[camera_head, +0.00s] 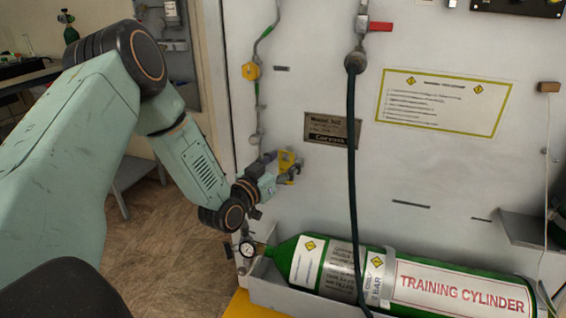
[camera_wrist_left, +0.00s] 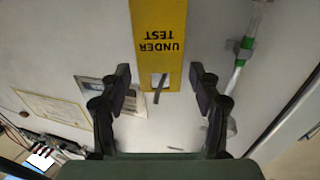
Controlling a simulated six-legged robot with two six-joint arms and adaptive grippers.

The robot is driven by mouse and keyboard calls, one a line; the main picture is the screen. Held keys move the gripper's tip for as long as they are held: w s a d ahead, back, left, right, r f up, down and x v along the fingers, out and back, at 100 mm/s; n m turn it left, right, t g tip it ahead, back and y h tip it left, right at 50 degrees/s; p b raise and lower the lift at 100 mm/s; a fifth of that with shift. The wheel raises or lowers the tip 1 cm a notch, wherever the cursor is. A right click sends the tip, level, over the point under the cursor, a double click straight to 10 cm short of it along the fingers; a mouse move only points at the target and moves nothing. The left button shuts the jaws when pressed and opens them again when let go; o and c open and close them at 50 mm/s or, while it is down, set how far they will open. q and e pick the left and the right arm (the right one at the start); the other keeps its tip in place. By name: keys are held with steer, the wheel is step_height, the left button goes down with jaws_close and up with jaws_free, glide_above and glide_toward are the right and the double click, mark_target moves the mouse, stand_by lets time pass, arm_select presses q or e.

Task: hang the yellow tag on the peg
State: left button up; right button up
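The yellow tag (camera_head: 286,161) is small and partly hidden by my left gripper (camera_head: 281,172) at the front of the white panel. In the left wrist view the tag (camera_wrist_left: 160,28) reads "UNDER TEST" upside down. Its holed end lies between the fingertips of my left gripper (camera_wrist_left: 160,88). The fingers stand apart, one at each side of the tag, with thin gaps. A dark thin rod, perhaps the peg (camera_wrist_left: 160,88), shows at the tag's hole. I cannot tell whether it passes through. My right gripper is out of view.
A green training cylinder (camera_head: 460,291) lies in a tray below, with a gauge (camera_head: 247,249) at its left end. A dark hose (camera_head: 352,150) hangs to the right of the gripper. A tube with a yellow fitting (camera_head: 251,71) runs down the panel above left.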

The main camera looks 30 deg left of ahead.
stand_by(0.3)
arm_select(q)
steer(key=shift+s+a+f, duration=0.1)
steer(key=shift+s+f, duration=0.05)
steer(key=shift+s, duration=5.8)
